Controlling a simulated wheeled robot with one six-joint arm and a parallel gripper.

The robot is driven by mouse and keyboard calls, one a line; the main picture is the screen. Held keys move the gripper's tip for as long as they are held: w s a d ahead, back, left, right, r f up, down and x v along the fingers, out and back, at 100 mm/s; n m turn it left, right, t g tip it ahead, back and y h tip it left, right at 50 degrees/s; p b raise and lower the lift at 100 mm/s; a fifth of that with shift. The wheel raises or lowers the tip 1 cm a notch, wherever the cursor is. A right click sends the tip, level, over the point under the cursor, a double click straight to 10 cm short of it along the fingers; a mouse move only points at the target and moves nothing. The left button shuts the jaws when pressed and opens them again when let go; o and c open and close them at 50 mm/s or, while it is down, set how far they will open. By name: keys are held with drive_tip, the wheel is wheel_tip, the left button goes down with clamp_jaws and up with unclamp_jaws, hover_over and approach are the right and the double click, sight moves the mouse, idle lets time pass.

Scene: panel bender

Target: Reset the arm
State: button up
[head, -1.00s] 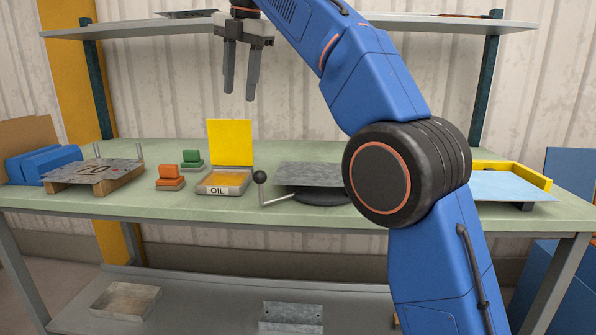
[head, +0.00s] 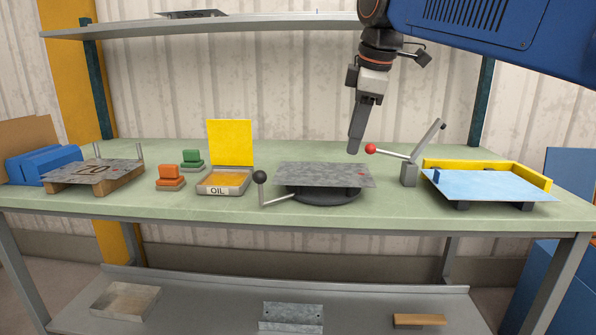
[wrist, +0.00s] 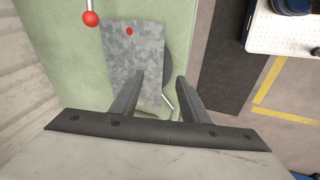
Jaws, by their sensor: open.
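My gripper (head: 356,138) hangs pointing down above the back of the bench, behind and above the grey metal sheet (head: 318,174). In the head view its fingers are seen edge-on. In the wrist view the two fingers (wrist: 160,100) are apart with nothing between them, and the mottled sheet (wrist: 136,50) with a red dot lies below. The sheet rests on a dark round turntable (head: 322,195). The red ball of a lever (head: 371,149) is close to the right of my fingertips in the head view.
The lever's grey post (head: 409,174) stands right of the sheet. A pale blue panel with a yellow fence (head: 488,185) is at the right. An oil tray (head: 222,183), orange stamp (head: 170,176), green stamp (head: 191,159) and wooden stand (head: 104,188) are left. A shelf (head: 280,25) spans above.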

drive_tip(key=s+d+f+m, duration=0.5)
drive_tip(key=s+f, duration=0.3)
drive_tip(key=f, duration=0.3)
drive_tip(key=s+d+f+m+h, duration=0.1)
drive_tip(key=s+d+f+m, duration=0.4)
drive_tip(key=s+f, duration=0.3)
drive_tip(key=s+d+f+m+t, duration=0.1)
drive_tip(key=s+d+f+m, duration=0.5)
drive_tip(key=f, duration=0.8)
drive_tip(key=s, duration=0.3)
drive_tip(key=shift+d+f, duration=0.2)
drive_tip(key=shift+d, duration=0.2)
